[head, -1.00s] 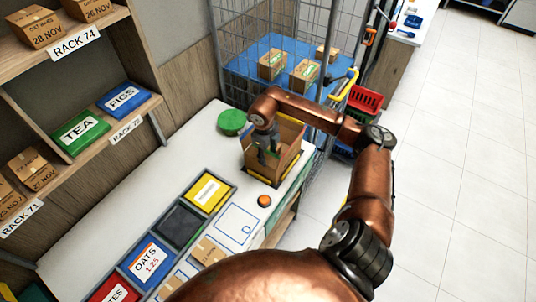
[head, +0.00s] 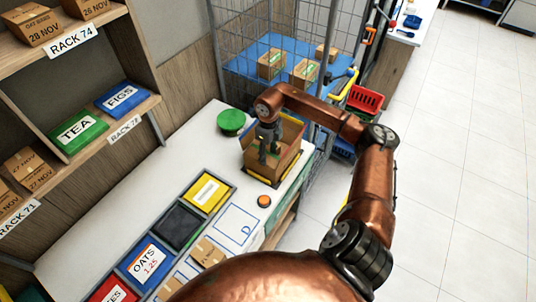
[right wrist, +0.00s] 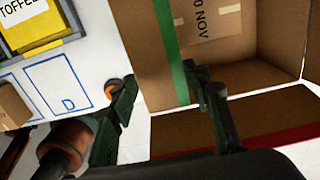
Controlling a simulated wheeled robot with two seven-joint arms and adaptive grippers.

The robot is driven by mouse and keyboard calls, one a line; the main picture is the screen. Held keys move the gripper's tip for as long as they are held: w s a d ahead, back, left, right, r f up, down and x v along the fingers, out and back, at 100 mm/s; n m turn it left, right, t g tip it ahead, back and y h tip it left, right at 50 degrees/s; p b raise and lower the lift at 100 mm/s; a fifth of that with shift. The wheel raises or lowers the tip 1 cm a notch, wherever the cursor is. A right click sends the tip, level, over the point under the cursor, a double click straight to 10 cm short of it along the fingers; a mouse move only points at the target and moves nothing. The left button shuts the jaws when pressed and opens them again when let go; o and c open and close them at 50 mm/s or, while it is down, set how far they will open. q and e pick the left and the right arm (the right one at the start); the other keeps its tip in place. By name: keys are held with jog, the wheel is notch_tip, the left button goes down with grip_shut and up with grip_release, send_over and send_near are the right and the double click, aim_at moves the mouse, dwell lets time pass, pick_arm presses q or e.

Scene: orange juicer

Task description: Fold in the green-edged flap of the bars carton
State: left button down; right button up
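The open brown bars carton (head: 287,163) stands at the far end of the white counter. In the right wrist view, its green-edged flap (right wrist: 172,50) stands up along the carton's left side, with the green strip along its edge. A red-edged flap (right wrist: 245,120) spreads at the near side. A small brown box marked NOV (right wrist: 207,22) lies inside the carton. My right gripper (right wrist: 162,90) is open, one finger outside the green-edged flap and one on the carton's inner side. Contact cannot be told. In the head view it (head: 268,150) points down at the carton. My left gripper is out of view.
An orange button (head: 264,200) sits on the counter just before the carton, and a green round object (head: 231,121) behind it. Coloured bins, including a yellow one (head: 208,192), line the counter. A wire cage (head: 232,60) stands close behind.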

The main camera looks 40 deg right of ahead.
jog(key=o, duration=0.5)
jog(key=shift+c, duration=0.2)
notch_tip(320, 180, up, 12)
jog(key=shift+d, duration=0.1)
dwell(0.7)
